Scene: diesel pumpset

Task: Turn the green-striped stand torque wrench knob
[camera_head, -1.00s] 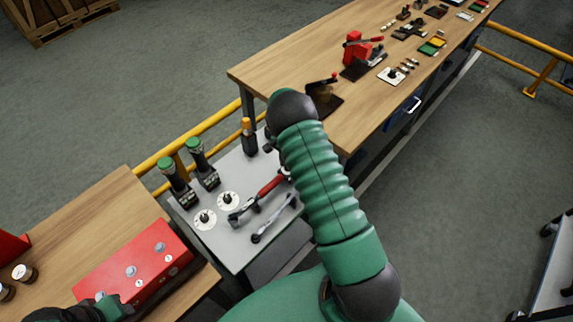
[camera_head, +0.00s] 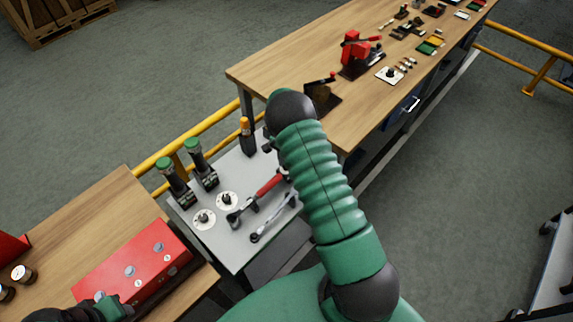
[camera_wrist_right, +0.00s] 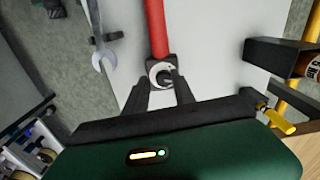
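The red-handled torque wrench (camera_head: 270,184) lies on the grey stand top (camera_head: 240,178). Its right end is hidden behind my right arm in the head view. In the right wrist view the red handle (camera_wrist_right: 155,28) runs down to an end with a pale ring and dark centre, the knob (camera_wrist_right: 161,72). My right gripper (camera_wrist_right: 162,86) has its two dark fingers apart, one on each side of this knob end; contact is not clear. I see no green stripe on the wrench. My left gripper (camera_head: 108,308) is partly in view by the red box, fingers unclear.
A spanner (camera_head: 273,218) lies beside the wrench. Two dials (camera_head: 204,218), green-topped tools (camera_head: 196,158) and an orange-handled tool (camera_head: 246,132) are on the stand. A red box (camera_head: 135,265) is at lower left.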

